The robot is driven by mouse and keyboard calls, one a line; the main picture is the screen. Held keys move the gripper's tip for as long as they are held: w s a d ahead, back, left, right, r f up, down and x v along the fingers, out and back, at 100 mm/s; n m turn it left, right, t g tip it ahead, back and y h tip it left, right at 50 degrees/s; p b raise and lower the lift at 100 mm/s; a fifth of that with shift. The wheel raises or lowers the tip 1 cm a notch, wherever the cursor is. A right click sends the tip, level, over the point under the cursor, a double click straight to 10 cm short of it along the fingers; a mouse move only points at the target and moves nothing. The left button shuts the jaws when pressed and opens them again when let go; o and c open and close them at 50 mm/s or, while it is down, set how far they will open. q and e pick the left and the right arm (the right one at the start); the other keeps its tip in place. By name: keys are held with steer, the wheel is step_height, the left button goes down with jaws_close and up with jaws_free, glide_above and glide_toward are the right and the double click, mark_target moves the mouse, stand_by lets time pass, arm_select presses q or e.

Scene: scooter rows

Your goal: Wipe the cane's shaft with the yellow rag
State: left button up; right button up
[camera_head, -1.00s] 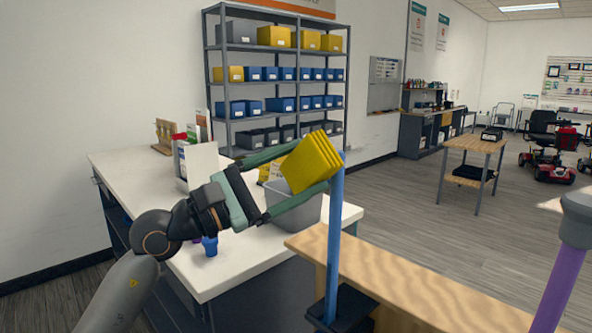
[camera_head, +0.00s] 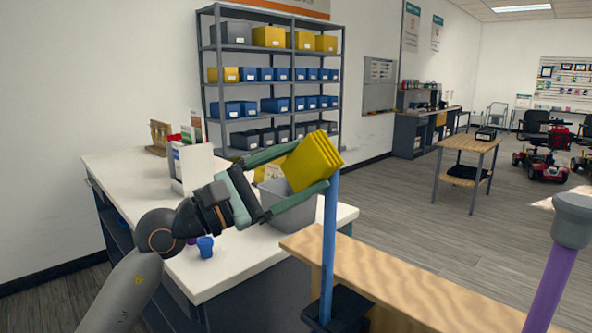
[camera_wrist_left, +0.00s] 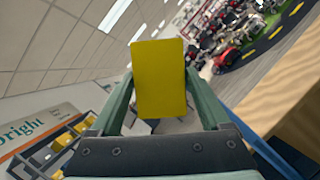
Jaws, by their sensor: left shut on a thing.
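The yellow rag (camera_head: 314,160) is a folded block held between the fingers of my left gripper (camera_head: 310,172). It also shows in the left wrist view (camera_wrist_left: 159,80). A blue upright shaft (camera_head: 329,240), which looks like the cane, stands in a dark holder (camera_head: 338,308) at the wooden bench. The rag is at the shaft's top end and overlaps it in the head view; I cannot tell whether they touch. The shaft's top is hidden behind the rag. A blue length, likely this shaft, shows low right in the wrist view (camera_wrist_left: 270,153). My right gripper is out of view.
A purple shaft with a grey top (camera_head: 572,220) stands at the right. The wooden bench (camera_head: 400,282) runs below. A white counter (camera_head: 215,275) holds a grey bin (camera_head: 292,212) and a small blue cup (camera_head: 205,246). Open floor lies beyond, towards a wooden table (camera_head: 468,146).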

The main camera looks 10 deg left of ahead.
mark_target(321, 175)
arm_select(q)
steer(key=shift+w+d, duration=0.25)
steer(key=shift+w, duration=0.1)
steer(key=shift+s+d+r+p, duration=0.2)
steer(key=shift+s+d+p, duration=0.45)
steer(key=shift+d+p, duration=0.3)
steer(key=shift+s+d+f+p, duration=0.15)
steer(key=shift+s+d+p, duration=0.4)
steer(key=shift+d, duration=0.15)
steer(key=shift+w+a+f+b, duration=0.2)
steer(key=shift+w+a+b, duration=0.4)
steer(key=shift+b, duration=0.3)
steer(key=shift+w+a+b, duration=0.35)
steer(key=shift+a+b, duration=0.3)
steer(key=shift+a, duration=0.05)
steer(key=shift+w+a+r, duration=0.15)
steer(key=shift+w+a, duration=0.1)
steer(key=shift+a, duration=0.15)
